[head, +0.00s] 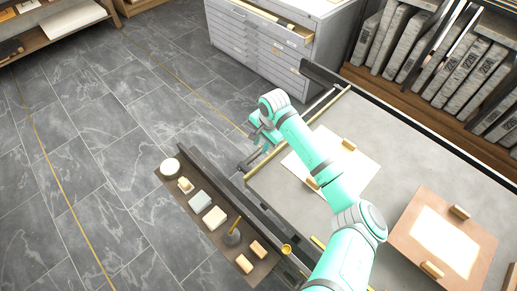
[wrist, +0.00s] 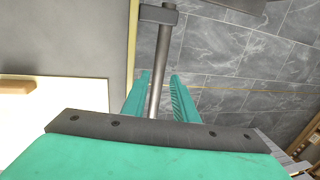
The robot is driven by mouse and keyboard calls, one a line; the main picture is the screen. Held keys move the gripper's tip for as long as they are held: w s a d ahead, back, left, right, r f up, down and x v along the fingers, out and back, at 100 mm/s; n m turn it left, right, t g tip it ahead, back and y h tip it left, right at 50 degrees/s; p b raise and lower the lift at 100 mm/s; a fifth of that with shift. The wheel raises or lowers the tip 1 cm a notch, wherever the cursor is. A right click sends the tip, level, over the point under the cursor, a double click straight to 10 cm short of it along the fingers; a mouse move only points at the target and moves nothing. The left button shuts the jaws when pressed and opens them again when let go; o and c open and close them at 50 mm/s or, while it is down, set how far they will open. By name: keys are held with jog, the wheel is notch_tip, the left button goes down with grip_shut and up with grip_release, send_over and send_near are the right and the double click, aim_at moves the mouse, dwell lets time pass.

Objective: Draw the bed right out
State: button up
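The bed (head: 395,130) is a wide grey slab with a brass-coloured rim, on the right in the head view. A grey metal bar (head: 320,107) runs along outside its left end. The wrist view shows the bar (wrist: 168,50) passing between the two teal fingers, with a dark bracket at its far end. My gripper (head: 257,143) is at this bar, just off the bed's end. In the wrist view its fingers (wrist: 160,90) stand apart on both sides of the bar, with a gap at the right finger. Whether the left finger touches it, I cannot tell.
On the bed lie a white sheet (head: 363,172) with wooden blocks and a brown board (head: 405,225). A narrow shelf (head: 190,207) with several small items stands left of the bed. A grey drawer cabinet (head: 265,60) stands behind. The tiled floor (head: 110,130) at left is clear.

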aim_at(259, 151)
notch_tip(259, 151, down, 4)
jog(key=shift+w+a+r, duration=0.1)
jog(key=shift+w+r, duration=0.05)
jog(key=shift+a+f, duration=0.2)
jog(key=shift+f, duration=0.35)
jog(key=shift+w, duration=0.1)
grip_shut()
